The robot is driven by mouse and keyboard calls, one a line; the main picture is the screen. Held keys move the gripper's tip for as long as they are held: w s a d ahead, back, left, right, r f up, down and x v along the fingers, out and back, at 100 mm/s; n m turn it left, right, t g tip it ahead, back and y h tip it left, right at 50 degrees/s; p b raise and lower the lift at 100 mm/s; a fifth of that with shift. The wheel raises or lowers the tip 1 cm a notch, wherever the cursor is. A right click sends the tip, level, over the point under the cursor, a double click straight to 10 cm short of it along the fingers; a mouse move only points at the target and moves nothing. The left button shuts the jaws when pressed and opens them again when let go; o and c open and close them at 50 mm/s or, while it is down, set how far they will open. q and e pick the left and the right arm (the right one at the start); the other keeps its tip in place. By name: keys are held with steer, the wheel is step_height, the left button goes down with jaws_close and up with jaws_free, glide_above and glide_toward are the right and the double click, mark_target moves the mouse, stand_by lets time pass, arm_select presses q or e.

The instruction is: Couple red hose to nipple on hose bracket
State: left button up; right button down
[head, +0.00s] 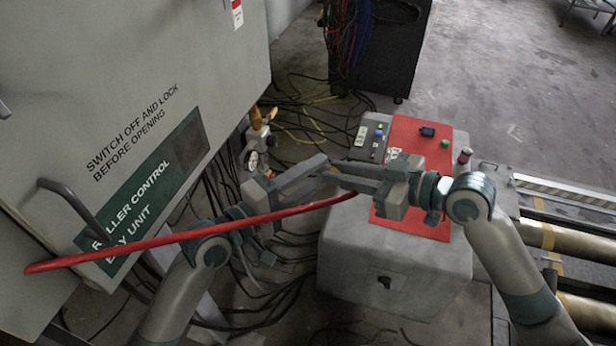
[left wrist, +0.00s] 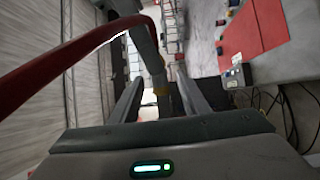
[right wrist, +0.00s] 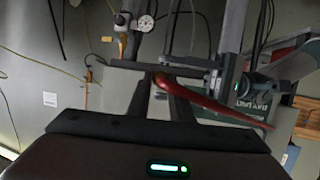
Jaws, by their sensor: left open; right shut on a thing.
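A long red hose (head: 160,241) runs from the cabinet side at the left across to my right gripper (head: 332,171), which is shut on it near its right end. The hose also shows in the right wrist view (right wrist: 205,98), leading from the fingers toward the lower right. My left gripper (head: 323,163) is open, its fingertips close to the right gripper's; whether they touch is unclear. The hose passes large at the upper left of the left wrist view (left wrist: 70,55). A fitting with a dial gauge (head: 252,161), probably the hose bracket, stands behind the left gripper. I cannot make out its nipple.
A grey roller control cabinet (head: 130,90) with a handle fills the left. A grey box (head: 350,262) with a red top panel (head: 404,150) and buttons stands at the right, beside the rollers (head: 580,236). Cables (head: 300,100) lie on the floor.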

arm_select(q)
jaws_close()
arm_select(e)
steer(key=c, duration=1.5)
jaws_free()
steer(key=shift+d, duration=0.1)
steer(key=shift+v, duration=5.95)
steer(key=shift+f, duration=0.1)
